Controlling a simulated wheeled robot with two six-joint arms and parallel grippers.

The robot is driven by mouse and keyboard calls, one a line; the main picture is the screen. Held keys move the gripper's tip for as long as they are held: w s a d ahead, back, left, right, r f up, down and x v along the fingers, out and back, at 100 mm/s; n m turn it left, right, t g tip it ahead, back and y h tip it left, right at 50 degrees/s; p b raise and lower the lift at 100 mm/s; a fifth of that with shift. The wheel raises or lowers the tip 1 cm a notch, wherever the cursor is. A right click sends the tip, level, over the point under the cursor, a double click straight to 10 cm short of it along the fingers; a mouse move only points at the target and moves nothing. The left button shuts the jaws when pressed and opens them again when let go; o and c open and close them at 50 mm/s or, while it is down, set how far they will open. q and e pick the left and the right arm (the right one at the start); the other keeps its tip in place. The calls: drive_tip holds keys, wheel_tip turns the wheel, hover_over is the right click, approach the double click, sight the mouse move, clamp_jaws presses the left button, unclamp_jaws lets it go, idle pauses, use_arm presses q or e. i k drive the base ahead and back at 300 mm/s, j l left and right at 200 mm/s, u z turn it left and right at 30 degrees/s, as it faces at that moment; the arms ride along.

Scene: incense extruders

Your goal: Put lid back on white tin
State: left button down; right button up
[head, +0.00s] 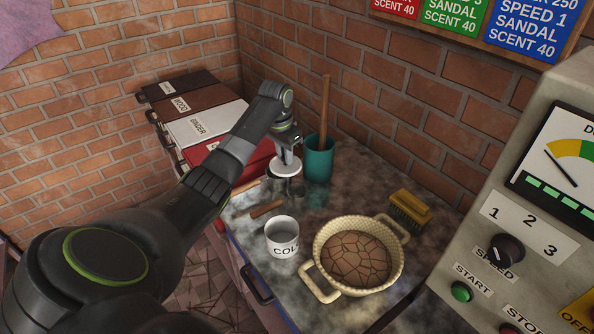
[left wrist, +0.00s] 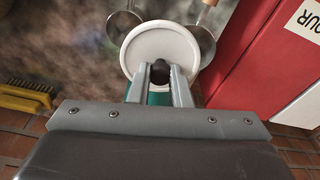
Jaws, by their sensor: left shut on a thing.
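The white tin (head: 283,243), with black lettering starting "COL", stands upright and open-topped on the stone counter. My left gripper (head: 287,155) is shut on the knob of a round white lid (head: 284,168). The lid is held beyond the tin, near the teal pot, apart from the tin. In the left wrist view, the dark knob sits between the fingers of my left gripper (left wrist: 162,78), and the pale lid (left wrist: 160,45) spreads beyond them. The tin cannot be made out in that view. My right gripper is not in view.
A teal pot (head: 319,162) with a wooden stick stands behind the lid. Metal scoops (left wrist: 199,45) lie near and partly beneath it. A woven basket (head: 393,272) stands right of the tin, with a yellow brush (head: 409,212) behind. A control panel (head: 535,190) bounds the right.

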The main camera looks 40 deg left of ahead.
sight(281, 232)
drive_tip(key=j, duration=1.8)
drive_tip(key=k+j, duration=0.1)
drive_tip(key=j, duration=1.7)
drive_tip(key=z, duration=1.25)
